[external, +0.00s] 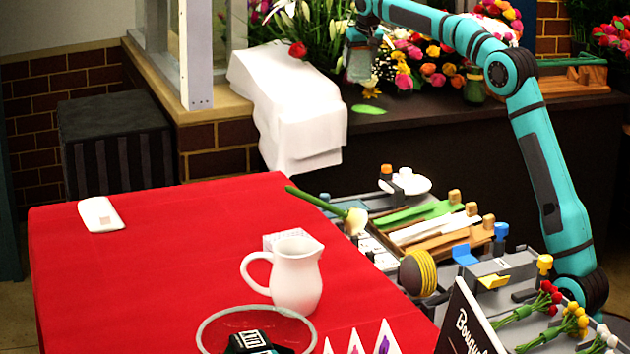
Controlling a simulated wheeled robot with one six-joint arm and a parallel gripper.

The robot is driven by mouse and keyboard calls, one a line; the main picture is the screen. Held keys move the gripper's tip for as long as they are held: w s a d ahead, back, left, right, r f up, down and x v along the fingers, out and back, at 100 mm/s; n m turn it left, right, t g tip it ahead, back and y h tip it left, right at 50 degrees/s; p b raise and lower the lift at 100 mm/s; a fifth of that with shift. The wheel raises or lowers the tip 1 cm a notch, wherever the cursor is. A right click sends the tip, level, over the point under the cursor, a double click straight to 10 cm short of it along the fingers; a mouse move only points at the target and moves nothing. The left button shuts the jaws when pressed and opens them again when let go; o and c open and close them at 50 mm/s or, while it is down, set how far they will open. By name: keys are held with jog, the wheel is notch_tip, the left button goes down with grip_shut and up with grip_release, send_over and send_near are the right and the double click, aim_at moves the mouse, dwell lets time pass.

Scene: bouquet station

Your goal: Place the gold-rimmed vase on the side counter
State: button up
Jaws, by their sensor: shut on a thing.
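My gripper (362,36) is at the top centre of the external view, over the side counter (440,122) along the back. It is shut on a small, clear greyish glass vessel (358,64), which seems to be the gold-rimmed vase. The vessel hangs roughly upright below the fingers, in front of the flowers. Its gold rim cannot be made out at this size. I cannot tell whether its base is touching the counter or is above it.
Flowers (428,72) crowd the counter's back. A green patch (369,109) and a white draped cloth (285,105) lie nearer. The red table (150,270) holds a white pitcher (297,275). A tool tray (440,225) stands beside it. The counter's front strip is fairly clear.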

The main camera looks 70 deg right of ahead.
aim_at(370, 63)
jog(key=shift+s+d, duration=0.6)
jog(key=shift+d, duration=0.3)
jog(key=shift+f, duration=5)
jog(key=shift+f, duration=0.1)
jog(key=o, duration=1.2)
jog(key=v, duration=1.2)
jog(key=shift+w, duration=0.15)
jog(key=shift+a, duration=0.1)
